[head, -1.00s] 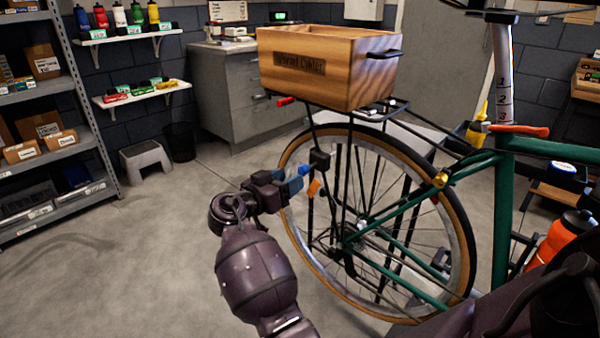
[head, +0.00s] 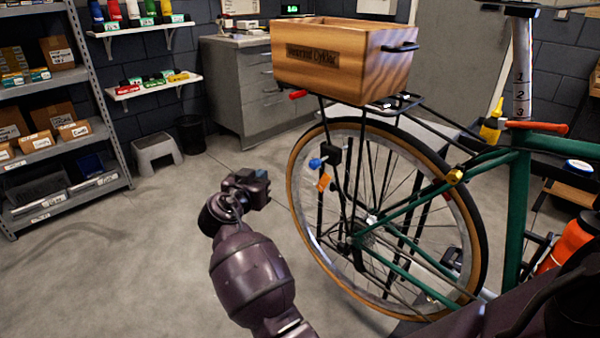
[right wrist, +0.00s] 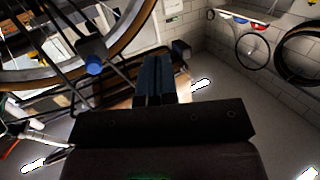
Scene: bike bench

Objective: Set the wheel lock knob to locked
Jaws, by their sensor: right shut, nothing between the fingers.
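The wheel lock knob (head: 316,163) is a blue knob on a black lock body (head: 334,153) beside the rear wheel (head: 292,190), below the rack. It points to the left and slightly down. An orange tag (head: 324,182) hangs below it. The knob also shows in the right wrist view (right wrist: 95,65), left of the fingers. My right gripper (head: 262,188) is left of and below the knob, apart from it. Its blue fingers (right wrist: 156,75) are shut and empty in the right wrist view. I cannot read any locked marking. My left gripper is not in view.
A wooden crate (head: 300,66) sits on the rear rack above the lock. The green bike frame (head: 518,205) stands to the right. Shelves (head: 70,150), a grey step stool (head: 157,152) and a cabinet (head: 232,85) are behind. The floor at left is clear.

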